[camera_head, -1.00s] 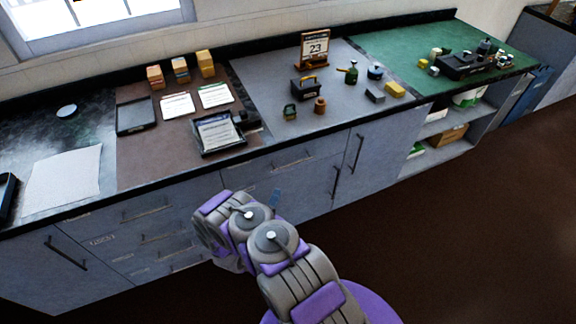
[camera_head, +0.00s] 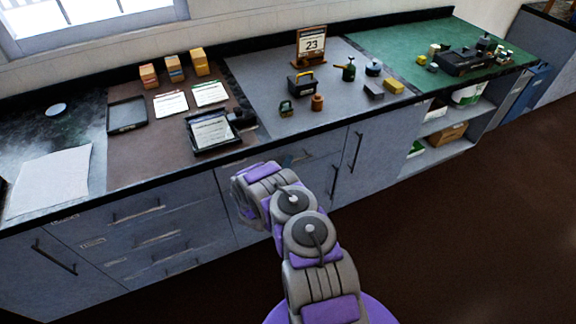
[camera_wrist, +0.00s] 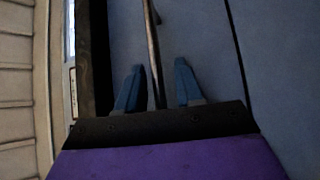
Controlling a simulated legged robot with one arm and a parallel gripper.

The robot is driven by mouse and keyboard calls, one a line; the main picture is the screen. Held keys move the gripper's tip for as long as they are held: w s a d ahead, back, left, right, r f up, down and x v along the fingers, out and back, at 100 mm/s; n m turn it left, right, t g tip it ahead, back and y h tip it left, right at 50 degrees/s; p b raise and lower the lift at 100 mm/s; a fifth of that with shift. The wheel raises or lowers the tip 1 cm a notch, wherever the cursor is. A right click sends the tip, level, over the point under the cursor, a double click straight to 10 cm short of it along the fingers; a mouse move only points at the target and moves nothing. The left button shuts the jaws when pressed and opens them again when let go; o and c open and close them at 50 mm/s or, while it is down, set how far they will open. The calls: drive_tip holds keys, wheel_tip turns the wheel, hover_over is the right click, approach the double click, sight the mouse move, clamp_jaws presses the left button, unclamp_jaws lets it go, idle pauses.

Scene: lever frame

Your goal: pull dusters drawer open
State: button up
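A wide blue-grey drawer front (camera_head: 322,158) lies just under the counter edge, in the middle of the head view. I cannot read a label on it, so I cannot confirm it is the dusters drawer. It looks closed. In the wrist view its bar handle (camera_wrist: 153,55) runs between the two blue fingers of my gripper (camera_wrist: 157,85). The fingers are apart, one on each side of the bar, with the bar nearer the left finger. In the head view my arm hides most of the gripper and handle.
A stack of drawers with small unreadable labels (camera_head: 150,240) stands to the left. Cupboard doors with upright handles (camera_head: 355,152) are to the right, then open shelves (camera_head: 440,150). The counter above holds a black tray (camera_head: 215,132) and a toolbox (camera_head: 301,84). The dark floor is clear at right.

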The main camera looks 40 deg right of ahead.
drive_tip(key=shift+w+d, duration=0.15)
drive_tip(key=shift+d, duration=0.1)
drive_tip(key=shift+r, duration=0.1)
drive_tip(key=shift+c, duration=0.4)
drive_tip(key=shift+a, duration=0.1)
clamp_jaws()
